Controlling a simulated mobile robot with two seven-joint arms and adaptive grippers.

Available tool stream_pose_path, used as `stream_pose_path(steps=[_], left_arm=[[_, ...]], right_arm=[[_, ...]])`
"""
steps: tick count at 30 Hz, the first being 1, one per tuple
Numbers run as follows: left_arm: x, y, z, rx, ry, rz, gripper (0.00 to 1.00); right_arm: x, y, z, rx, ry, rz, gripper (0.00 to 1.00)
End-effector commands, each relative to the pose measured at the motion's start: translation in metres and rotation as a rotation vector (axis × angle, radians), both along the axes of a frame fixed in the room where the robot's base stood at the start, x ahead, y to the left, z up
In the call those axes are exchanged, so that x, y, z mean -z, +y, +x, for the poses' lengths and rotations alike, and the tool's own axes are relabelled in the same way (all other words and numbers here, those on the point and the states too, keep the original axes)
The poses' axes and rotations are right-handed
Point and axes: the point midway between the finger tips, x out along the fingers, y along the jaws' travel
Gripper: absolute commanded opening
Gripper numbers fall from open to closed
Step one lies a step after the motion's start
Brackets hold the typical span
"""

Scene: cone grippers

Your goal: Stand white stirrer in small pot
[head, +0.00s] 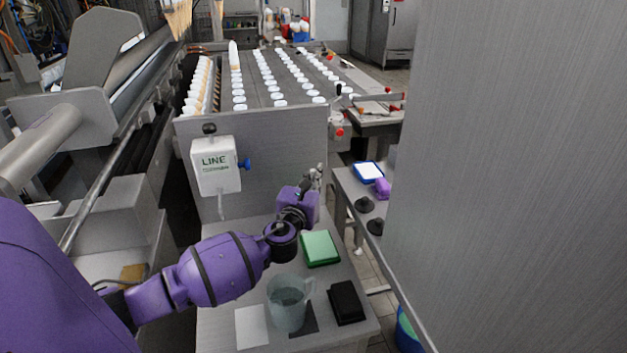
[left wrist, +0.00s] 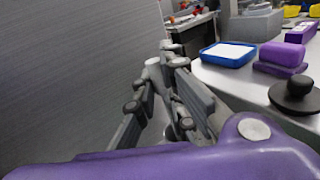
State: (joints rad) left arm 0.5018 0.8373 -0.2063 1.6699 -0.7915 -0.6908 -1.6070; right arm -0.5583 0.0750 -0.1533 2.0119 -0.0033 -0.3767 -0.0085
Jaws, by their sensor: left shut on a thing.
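My left gripper (head: 316,178) is raised above the far right part of the small table. In the left wrist view its two fingers (left wrist: 166,92) are closed around a pale, whitish rod-like piece (left wrist: 153,72), which looks like the white stirrer. Only its upper end shows clearly; the rest is hidden between the fingers. A translucent grey-blue pot with a handle (head: 288,306) stands upright near the front of the table, nearer than the gripper and well apart from it. My right gripper is not in view.
On the table (head: 233,290) are a green block (head: 320,248), a black block (head: 346,302), a white card (head: 252,326) and a dark flat piece (head: 303,319). A dispenser (head: 215,167) hangs behind. A side bench at right holds a blue tray (head: 367,179) and a purple block (head: 383,188).

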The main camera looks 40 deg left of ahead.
Motion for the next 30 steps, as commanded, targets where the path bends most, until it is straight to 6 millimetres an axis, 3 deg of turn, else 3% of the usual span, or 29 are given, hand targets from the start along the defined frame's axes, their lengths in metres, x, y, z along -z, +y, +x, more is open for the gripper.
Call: stream_pose_path(steps=[7,8,12,23,30], left_arm=[[0.002,0.000,0.000,0.000,0.000,0.000,0.00],[0.002,0.000,0.000,0.001,-0.001,0.000,0.11],[0.001,0.000,0.000,0.001,-0.001,0.000,0.29],[-0.004,0.000,0.000,0.001,-0.003,0.001,0.29],[-0.008,-0.013,-0.037,0.001,-0.004,-0.001,0.29]], right_arm=[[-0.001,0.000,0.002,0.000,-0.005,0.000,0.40],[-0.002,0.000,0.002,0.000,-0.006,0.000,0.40],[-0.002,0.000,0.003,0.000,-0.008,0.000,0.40],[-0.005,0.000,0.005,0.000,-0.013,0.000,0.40],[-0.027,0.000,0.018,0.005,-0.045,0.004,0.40]])
